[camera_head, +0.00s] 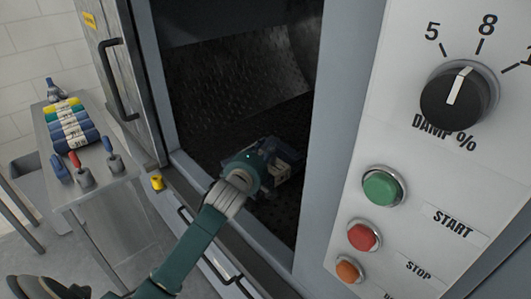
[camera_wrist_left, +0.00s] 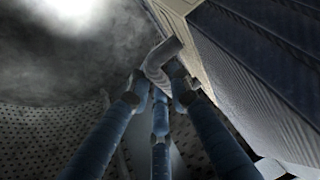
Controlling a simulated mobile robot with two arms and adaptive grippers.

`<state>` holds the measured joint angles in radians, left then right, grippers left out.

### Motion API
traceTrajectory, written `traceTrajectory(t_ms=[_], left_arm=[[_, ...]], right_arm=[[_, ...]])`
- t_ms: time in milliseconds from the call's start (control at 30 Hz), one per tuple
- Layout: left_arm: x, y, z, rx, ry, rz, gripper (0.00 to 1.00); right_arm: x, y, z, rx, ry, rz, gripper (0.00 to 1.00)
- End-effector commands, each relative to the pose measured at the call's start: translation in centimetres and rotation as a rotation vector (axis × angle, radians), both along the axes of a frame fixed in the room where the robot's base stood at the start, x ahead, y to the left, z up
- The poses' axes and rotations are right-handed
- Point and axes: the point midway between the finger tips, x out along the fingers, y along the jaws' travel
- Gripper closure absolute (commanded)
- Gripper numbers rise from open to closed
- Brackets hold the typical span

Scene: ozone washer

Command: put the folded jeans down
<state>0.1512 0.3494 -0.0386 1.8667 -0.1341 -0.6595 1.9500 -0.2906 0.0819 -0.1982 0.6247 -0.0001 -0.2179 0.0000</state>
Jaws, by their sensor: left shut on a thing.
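My left arm reaches from the lower left through the open doorway of the washer. My left gripper (camera_head: 276,168) is inside the dark drum (camera_head: 235,95), shut on a dark blue bundle, which I take to be the folded jeans (camera_head: 291,154). The gripper hides part of them. In the left wrist view, the fingers of the left gripper (camera_wrist_left: 160,82) close around a grey bent piece. A dark blue, ribbed surface with a paler side, probably the jeans (camera_wrist_left: 255,45), fills the upper right. I cannot tell whether the jeans touch the drum floor. My right gripper is not in view.
A control panel with a damp dial (camera_head: 458,96) and a green start button (camera_head: 382,187) stands right of the doorway. The open door (camera_head: 110,75) is at the left. Beyond it, a metal cart (camera_head: 95,165) bears several coloured rolls and small tools.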

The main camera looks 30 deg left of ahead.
Motion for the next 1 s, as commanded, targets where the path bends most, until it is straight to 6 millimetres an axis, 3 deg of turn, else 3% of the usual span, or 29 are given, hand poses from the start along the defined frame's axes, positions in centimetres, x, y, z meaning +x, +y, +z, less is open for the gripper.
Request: traceTrajectory(t_ms=[233, 533, 567, 633, 1000], left_arm=[[0.0, -0.1, -1.6, 0.001, -0.007, -0.002, 1.00], [0.0, -0.1, -2.0, -0.001, -0.006, -0.001, 1.00], [0.0, -0.1, -2.2, -0.002, -0.001, -0.001, 0.78], [0.0, -0.1, -2.1, -0.001, 0.000, -0.001, 0.64], [-0.1, 0.0, -1.8, 0.001, 0.000, -0.001, 0.63]], right_arm=[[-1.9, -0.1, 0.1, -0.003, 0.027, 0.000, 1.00], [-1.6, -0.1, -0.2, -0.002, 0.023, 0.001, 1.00], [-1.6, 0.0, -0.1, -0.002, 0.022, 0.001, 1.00], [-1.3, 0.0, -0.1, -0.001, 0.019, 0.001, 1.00], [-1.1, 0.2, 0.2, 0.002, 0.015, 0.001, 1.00]])
